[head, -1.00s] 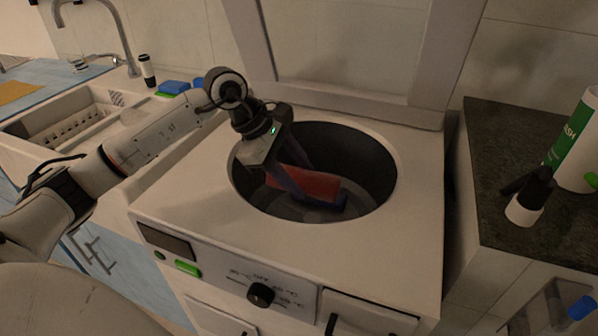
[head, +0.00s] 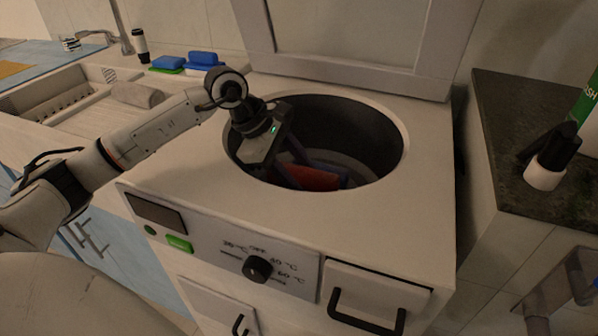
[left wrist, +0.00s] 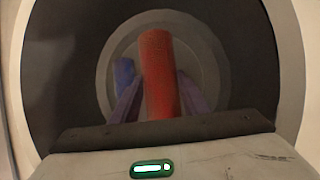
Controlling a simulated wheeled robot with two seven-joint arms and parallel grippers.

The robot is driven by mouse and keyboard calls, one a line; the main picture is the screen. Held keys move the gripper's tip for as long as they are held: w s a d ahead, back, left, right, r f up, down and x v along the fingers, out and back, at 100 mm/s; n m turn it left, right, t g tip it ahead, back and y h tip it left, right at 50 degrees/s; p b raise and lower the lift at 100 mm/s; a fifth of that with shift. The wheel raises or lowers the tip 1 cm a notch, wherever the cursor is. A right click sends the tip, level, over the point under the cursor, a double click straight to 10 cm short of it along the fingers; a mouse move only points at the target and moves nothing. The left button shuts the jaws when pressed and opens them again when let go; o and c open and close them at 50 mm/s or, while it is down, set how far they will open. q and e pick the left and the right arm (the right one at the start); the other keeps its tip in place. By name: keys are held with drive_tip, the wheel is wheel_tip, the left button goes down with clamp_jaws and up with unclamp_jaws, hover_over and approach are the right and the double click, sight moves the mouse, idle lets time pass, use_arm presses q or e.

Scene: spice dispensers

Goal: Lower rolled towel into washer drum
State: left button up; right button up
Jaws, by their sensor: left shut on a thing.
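The rolled red towel (head: 310,178) is inside the washer drum (head: 375,160), partly hidden by the drum's front rim in the head view. My left gripper (head: 300,170) reaches down through the round opening and is shut on the towel. In the left wrist view the towel (left wrist: 160,75) stands between the two purple fingers (left wrist: 157,98) and points toward the drum floor (left wrist: 205,65). A blue item (left wrist: 124,73) lies in the drum beside it. Whether the towel touches the floor I cannot tell. My right gripper is not in view.
The washer's raised lid (head: 345,45) stands behind the opening. A knob (head: 257,269) and a green button (head: 179,243) are on its front. The sink (head: 60,105) is at left, with sponges (head: 202,58) behind it. A dark counter (head: 500,130) with bottles is at right.

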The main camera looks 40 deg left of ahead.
use_arm(q)
drive_tip(key=o, duration=1.3)
drive_tip(key=shift+r, duration=0.1)
drive_tip(key=v, duration=1)
drive_tip(key=shift+r, duration=0.1)
